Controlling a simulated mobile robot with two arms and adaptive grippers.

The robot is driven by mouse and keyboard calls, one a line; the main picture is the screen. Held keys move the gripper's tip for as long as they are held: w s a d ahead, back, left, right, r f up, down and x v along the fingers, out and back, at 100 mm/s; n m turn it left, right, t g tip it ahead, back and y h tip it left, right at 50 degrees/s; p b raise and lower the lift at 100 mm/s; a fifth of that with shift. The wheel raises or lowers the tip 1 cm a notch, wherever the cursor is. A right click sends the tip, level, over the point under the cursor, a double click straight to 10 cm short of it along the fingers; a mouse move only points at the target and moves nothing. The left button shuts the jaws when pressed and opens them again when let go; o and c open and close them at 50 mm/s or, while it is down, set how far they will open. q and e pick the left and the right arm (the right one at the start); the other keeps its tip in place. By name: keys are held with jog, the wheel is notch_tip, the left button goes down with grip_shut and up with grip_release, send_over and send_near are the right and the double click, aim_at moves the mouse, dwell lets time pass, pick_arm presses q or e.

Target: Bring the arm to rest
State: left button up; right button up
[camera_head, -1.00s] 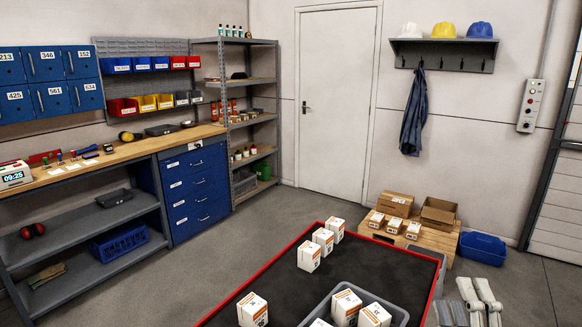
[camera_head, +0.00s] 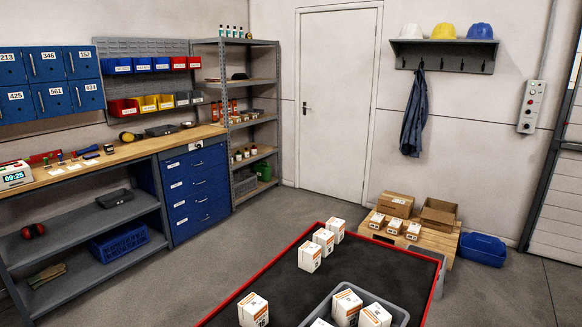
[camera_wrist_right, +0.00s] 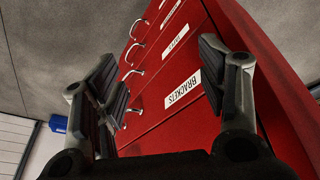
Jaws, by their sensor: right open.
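My right gripper (camera_wrist_right: 160,85) shows in the right wrist view, with its two dark fingers spread apart and nothing between them. Beyond the fingers is a red drawer cabinet (camera_wrist_right: 188,62) with pale handles and labels, one reading "BRACKETS". I cannot tell how far the fingers are from it. In the head view neither gripper shows. My left gripper is not in view.
A dark-topped table with a red rim (camera_head: 262,270) holds white boxes (camera_head: 310,256) and a grey bin (camera_head: 401,309). A pallet (camera_head: 435,238) with cartons and a blue case (camera_head: 482,248) stand behind. A workbench (camera_head: 120,160) lines the left. Floor between is clear.

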jog(key=s+f+g, duration=0.1)
jog(key=s+f, duration=0.2)
jog(key=f, duration=2.1)
jog(key=s+d+f+g, duration=0.1)
jog(key=s+d+f, duration=0.2)
jog(key=s+f, duration=1.1)
jog(key=shift+s+d+f, duration=0.15)
jog(key=shift+s+f, duration=0.2)
jog(key=shift+s, duration=0.65)
